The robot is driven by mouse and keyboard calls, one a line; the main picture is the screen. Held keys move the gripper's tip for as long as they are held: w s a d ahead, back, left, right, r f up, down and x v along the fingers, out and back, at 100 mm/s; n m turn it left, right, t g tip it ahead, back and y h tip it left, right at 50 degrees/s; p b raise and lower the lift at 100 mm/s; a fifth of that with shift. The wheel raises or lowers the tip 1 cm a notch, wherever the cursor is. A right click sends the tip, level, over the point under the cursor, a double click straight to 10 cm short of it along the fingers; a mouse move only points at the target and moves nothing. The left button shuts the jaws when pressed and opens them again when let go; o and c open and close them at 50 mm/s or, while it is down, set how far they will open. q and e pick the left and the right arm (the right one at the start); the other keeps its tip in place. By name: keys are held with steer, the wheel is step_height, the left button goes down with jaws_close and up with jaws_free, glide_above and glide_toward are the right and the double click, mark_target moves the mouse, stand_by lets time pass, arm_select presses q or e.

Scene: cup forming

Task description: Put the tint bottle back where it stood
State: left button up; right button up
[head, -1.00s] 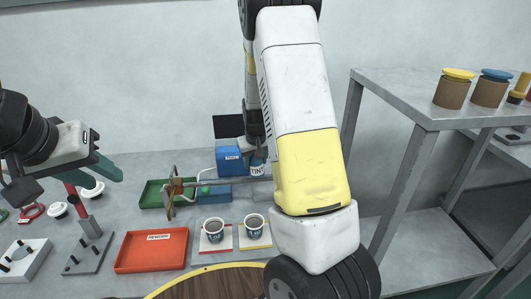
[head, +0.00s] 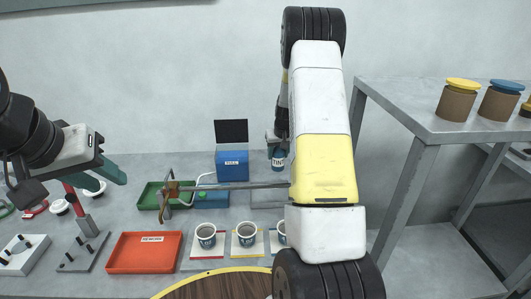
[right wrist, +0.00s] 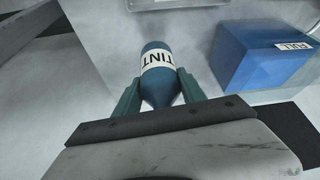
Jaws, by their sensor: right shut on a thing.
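The tint bottle (head: 278,160) is blue with a white "TINT" label. In the head view it is at the back of the table, right of the blue box, partly hidden by my right arm. My right gripper (right wrist: 158,88) is shut on it, with one green finger on each side. I cannot tell whether its base touches the table. My left gripper (head: 112,172) is at the left above the table, away from the bottle. Its fingers are seen from the side, so its opening is unclear.
The blue box (head: 232,168) marked "FULL" (right wrist: 262,58) is beside the bottle. Cups (head: 206,236) stand on coloured cards in front. A red tray (head: 145,262), a green tray (head: 150,195) and a clear tray (head: 268,204) lie around. A grey shelf (head: 420,120) stands right.

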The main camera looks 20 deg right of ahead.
mark_target(280, 159)
steer(key=shift+w+d, duration=0.35)
steer(key=shift+d, duration=0.1)
steer(key=shift+w+d+f, duration=0.15)
steer(key=shift+d+f, duration=0.1)
steer(key=shift+f, duration=1.55)
steer(key=o, duration=1.5)
steer(key=shift+f, duration=0.15)
